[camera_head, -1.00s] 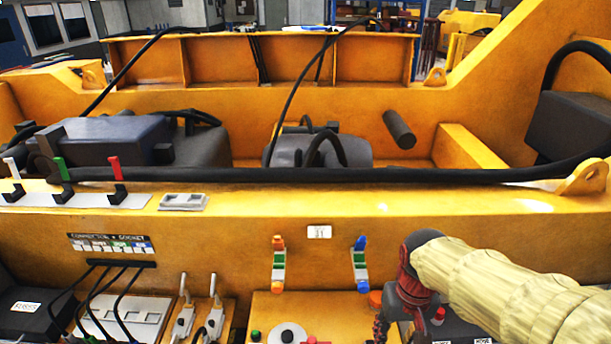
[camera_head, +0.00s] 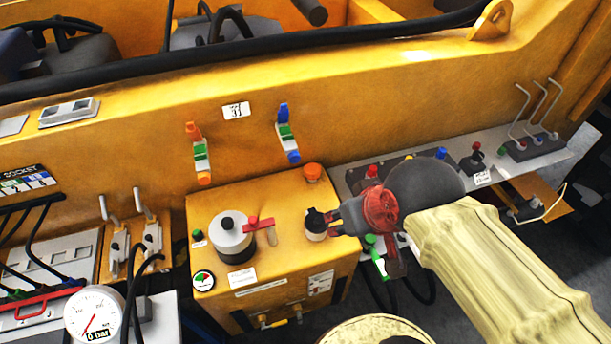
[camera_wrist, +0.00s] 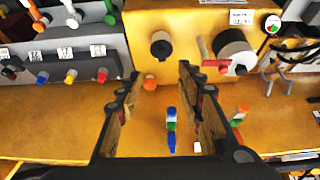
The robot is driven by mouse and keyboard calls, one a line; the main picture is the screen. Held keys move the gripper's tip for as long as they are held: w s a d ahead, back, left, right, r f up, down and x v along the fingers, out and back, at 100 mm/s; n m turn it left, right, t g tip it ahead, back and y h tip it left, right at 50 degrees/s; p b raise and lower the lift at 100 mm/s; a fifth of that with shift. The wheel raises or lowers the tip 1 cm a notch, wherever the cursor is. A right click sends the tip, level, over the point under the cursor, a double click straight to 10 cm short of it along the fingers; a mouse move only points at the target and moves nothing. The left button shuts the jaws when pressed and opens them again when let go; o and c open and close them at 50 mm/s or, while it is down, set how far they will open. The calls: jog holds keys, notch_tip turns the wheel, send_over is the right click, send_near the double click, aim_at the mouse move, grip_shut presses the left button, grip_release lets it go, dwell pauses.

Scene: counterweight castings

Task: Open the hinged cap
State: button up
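A small black-capped cylinder (camera_head: 316,224) stands on top of the yellow box (camera_head: 215,300); I take its cap for the hinged one, though no hinge can be made out. The cap looks closed. It also shows in the wrist view (camera_wrist: 161,45), just beyond and between my fingertips. My gripper (camera_head: 335,214) is just right of the cap in the head view. In the wrist view its two fingers (camera_wrist: 159,71) are spread and nothing is between them. Contact with the cap cannot be told.
A grey cylinder with a black knob (camera_head: 232,238) and a red lever (camera_head: 258,222) stand left of the cap. An orange cap (camera_head: 312,172) is behind it. A ledge with coloured connectors (camera_head: 480,155) lies right. Black hoses hang below. A pressure gauge (camera_head: 95,313) is at lower left.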

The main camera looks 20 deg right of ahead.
jog(key=p, duration=0.2)
jog(key=m+g+p, duration=0.6)
jog(key=m+p, duration=0.3)
jog(key=p, duration=0.1)
send_over(319, 220)
notch_tip(319, 220, down, 12)
jog(key=shift+s+r, duration=0.15)
jog(key=shift+r, duration=0.1)
jog(key=shift+m, duration=0.6)
jog(key=shift+f+b, duration=0.35)
jog(key=shift+f, duration=3.5)
grip_shut()
